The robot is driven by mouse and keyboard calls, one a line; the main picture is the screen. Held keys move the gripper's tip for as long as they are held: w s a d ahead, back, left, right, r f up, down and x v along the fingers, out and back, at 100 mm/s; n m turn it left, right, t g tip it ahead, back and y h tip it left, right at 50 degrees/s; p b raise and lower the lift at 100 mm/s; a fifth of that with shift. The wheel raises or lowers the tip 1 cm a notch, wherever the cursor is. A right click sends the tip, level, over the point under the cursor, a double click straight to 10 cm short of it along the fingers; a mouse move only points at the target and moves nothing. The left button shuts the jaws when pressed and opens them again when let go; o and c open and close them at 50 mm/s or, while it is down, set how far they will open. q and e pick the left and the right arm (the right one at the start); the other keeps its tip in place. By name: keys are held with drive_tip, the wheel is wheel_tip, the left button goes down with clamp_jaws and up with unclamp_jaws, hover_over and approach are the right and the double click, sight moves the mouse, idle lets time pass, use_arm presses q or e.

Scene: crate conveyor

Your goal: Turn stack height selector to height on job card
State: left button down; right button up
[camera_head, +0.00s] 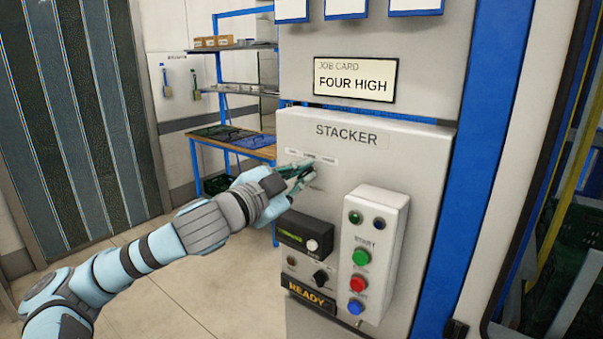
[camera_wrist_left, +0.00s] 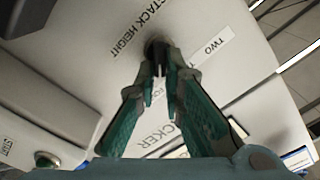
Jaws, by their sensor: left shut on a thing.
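The job card (camera_head: 355,80) reads "FOUR HIGH" and hangs above the panel marked STACKER (camera_head: 420,150). My left gripper (camera_head: 302,172) is at the upper left of that panel, its fingers closed on the dark stack height selector (camera_wrist_left: 156,46), which the fingers mostly cover in the head view. In the left wrist view the gripper (camera_wrist_left: 161,72) points at the selector, beside the label "STACK HEIGHT" (camera_wrist_left: 138,27). A "TWO" label (camera_wrist_left: 212,47) lies to the right, and another label is partly hidden between the fingers. I cannot tell where the selector points. My right gripper is not in view.
Below the gripper are a small display unit (camera_head: 303,234), a black rotary knob (camera_head: 321,278) and a lit READY sign (camera_head: 307,296). A raised button box (camera_head: 377,240) with green, red and blue buttons sticks out to the right. A blue-framed shelf (camera_head: 236,140) stands behind.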

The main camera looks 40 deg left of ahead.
use_arm(q)
drive_tip(key=c, duration=1.7)
unclamp_jaws()
drive_tip(key=shift+r, duration=0.1)
wheel_tip(320, 180, up, 10)
drive_tip(key=shift+w+f, duration=0.1)
